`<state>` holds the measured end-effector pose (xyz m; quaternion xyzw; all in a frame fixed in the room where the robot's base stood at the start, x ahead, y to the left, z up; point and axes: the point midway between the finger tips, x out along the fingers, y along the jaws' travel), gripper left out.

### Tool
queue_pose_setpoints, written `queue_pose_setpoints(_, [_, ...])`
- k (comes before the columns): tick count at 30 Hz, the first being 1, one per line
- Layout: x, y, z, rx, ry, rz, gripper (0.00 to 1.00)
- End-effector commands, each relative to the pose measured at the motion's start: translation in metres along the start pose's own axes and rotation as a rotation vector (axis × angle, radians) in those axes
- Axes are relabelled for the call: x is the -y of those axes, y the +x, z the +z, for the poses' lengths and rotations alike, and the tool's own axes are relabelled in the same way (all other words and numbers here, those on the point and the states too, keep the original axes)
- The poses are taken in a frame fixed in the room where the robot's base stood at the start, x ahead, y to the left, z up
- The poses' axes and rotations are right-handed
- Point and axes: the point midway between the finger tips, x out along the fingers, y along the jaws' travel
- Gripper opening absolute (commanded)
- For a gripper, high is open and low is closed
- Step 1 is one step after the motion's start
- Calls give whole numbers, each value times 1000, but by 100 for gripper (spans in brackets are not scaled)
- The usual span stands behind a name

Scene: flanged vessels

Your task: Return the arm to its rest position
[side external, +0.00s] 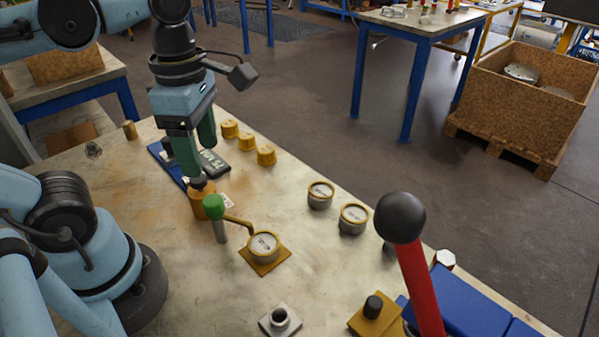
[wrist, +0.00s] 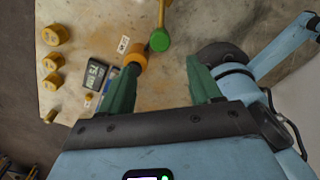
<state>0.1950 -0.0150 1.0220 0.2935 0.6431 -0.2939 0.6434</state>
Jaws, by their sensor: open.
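My gripper (side external: 202,163) hangs over the table in the side external view, fingers pointing down. Its two green fingers stand apart in the wrist view (wrist: 163,66), with nothing held between them. An orange-brown cylinder (side external: 198,199) stands on the table just below one fingertip; in the wrist view the cylinder (wrist: 136,53) shows beside the left fingertip. I cannot tell whether they touch. The arm is extended out over the table from my base at the left.
A green-knobbed lever (side external: 214,207) rises close beside the cylinder, joined to a round gauge (side external: 263,246). Several yellow caps (side external: 248,142) and a dark labelled block (side external: 214,163) lie behind. Two more gauges (side external: 320,194) stand right. A red black-balled lever (side external: 415,270) stands in the foreground.

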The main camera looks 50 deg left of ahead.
Motion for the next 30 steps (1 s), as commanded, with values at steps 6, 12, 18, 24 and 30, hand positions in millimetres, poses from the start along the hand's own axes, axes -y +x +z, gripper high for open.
queue_pose_setpoints(6, [0, -5, 0, 0, 0, 0, 63])
queue_pose_setpoints(12, [0, -5, 0, 0, 1, 0, 63])
queue_pose_setpoints(18, [-6, 2, 4, 26, 141, 30, 63])
queue_pose_setpoints(24, [-22, 17, 16, 74, 558, 138, 63])
queue_pose_setpoints(30, [-40, 31, 28, 71, 1016, 286, 63])
